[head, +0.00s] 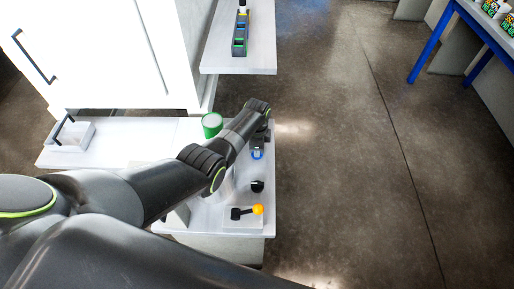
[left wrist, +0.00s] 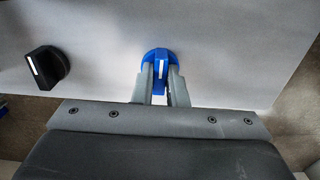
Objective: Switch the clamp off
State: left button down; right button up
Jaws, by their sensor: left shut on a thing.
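A blue rotary knob (left wrist: 160,58) with a white mark sits on the pale panel in the left wrist view. The fingers of my left gripper (left wrist: 161,88) are shut on it, one on each side. Its white mark runs nearly straight up the picture. In the head view the blue knob (head: 257,155) is partly covered by my left gripper (head: 260,138). No lettering shows which control belongs to the clamp. My right gripper is not in view.
A black knob (left wrist: 46,67) with a white mark is left of the blue one. A lever with a yellow ball (head: 257,210) stands near the bench's front. A green-rimmed can (head: 212,124) stands close to my left arm. Open floor lies to the right.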

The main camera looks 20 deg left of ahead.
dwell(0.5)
pick_arm(q)
jog(key=c, duration=1.5)
grip_release()
jog(key=shift+o, duration=0.2)
jog(key=shift+r, duration=0.1)
notch_tip(320, 180, up, 7)
jog(key=shift+f+p, duration=0.2)
jog(key=shift+p, duration=0.65)
notch_tip(320, 180, up, 11)
jog(key=shift+f, duration=0.15)
jog(key=shift+f, duration=0.1)
